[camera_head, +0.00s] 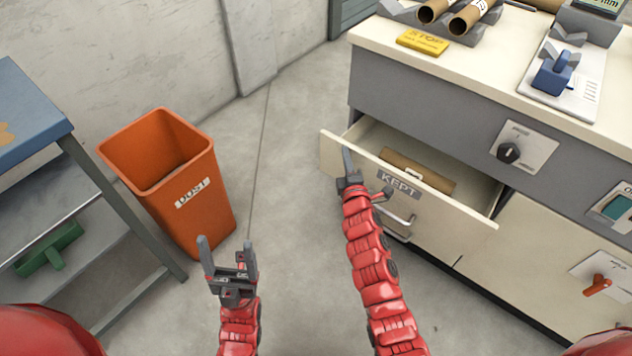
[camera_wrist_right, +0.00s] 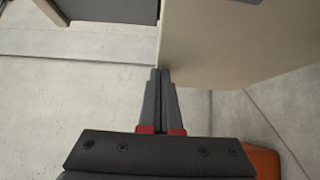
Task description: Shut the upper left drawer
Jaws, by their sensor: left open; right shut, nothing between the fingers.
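The upper left drawer (camera_head: 450,222) is pulled open from the cabinet in the head view. Its cream front carries a grey label reading KEPT and a metal handle (camera_head: 398,222). A brown tube-like piece (camera_head: 425,174) lies inside. My right gripper (camera_head: 347,155) is shut and empty, at the left part of the drawer front, overlapping it in the head view. In the right wrist view its fingertips (camera_wrist_right: 160,73) are at the edge of a cream panel (camera_wrist_right: 225,45); contact is unclear. My left gripper (camera_head: 224,245) is open and empty, left of the drawer over the floor.
An orange DUST bin (camera_head: 215,215) stands at left beside a blue-topped shelf table (camera_head: 30,105). Floor between bin and drawer is clear.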

